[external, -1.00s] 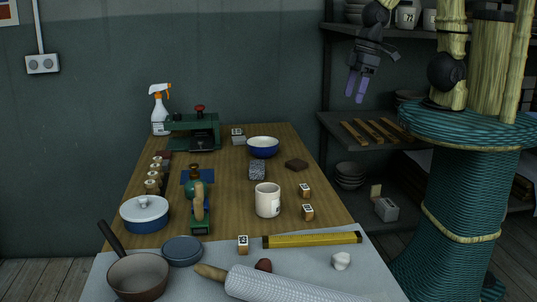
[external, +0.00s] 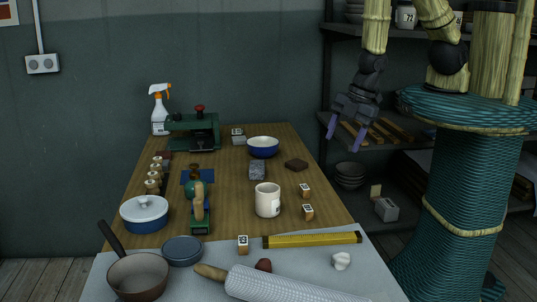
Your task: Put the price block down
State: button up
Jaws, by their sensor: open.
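My gripper (external: 345,139) hangs in the air right of the table, in front of the shelves. Its two purple fingers are spread and nothing shows between them. Small wooden blocks with white number labels stand on the table (external: 215,165): one block (external: 305,190) and another block (external: 308,212) near the right edge, and a third block (external: 243,245) at the front beside the yellow ruler (external: 312,240). All are well apart from my gripper. I cannot tell which is the price block, and the numbers are too small to read.
A white mug (external: 268,200), a grey speckled block (external: 257,170), a blue bowl (external: 263,147) and a dark flat piece (external: 296,165) stand on the table's right half. A rolling pin (external: 290,286) lies in front. Shelves (external: 370,140) stand behind my gripper.

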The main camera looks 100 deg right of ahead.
jog(key=s+d+f+n+t+p, duration=0.1)
jog(key=s+f+n+t+p, duration=0.1)
jog(key=n, duration=1)
jog(key=s+d+f+n+t+h+p, duration=0.1)
jog(key=f+n+t+p, duration=0.4)
jog(key=n, duration=0.7)
jog(key=shift+s+d+n+p, duration=0.3)
jog(key=shift+s+d+p, duration=0.4)
jog(key=shift+s+d, duration=0.15)
jog(key=b, duration=1.4)
send_near(306, 186)
jog(key=x, duration=0.5)
jog(key=shift+w+a, duration=0.1)
jog(key=shift+a, duration=0.05)
jog(key=shift+w, duration=0.1)
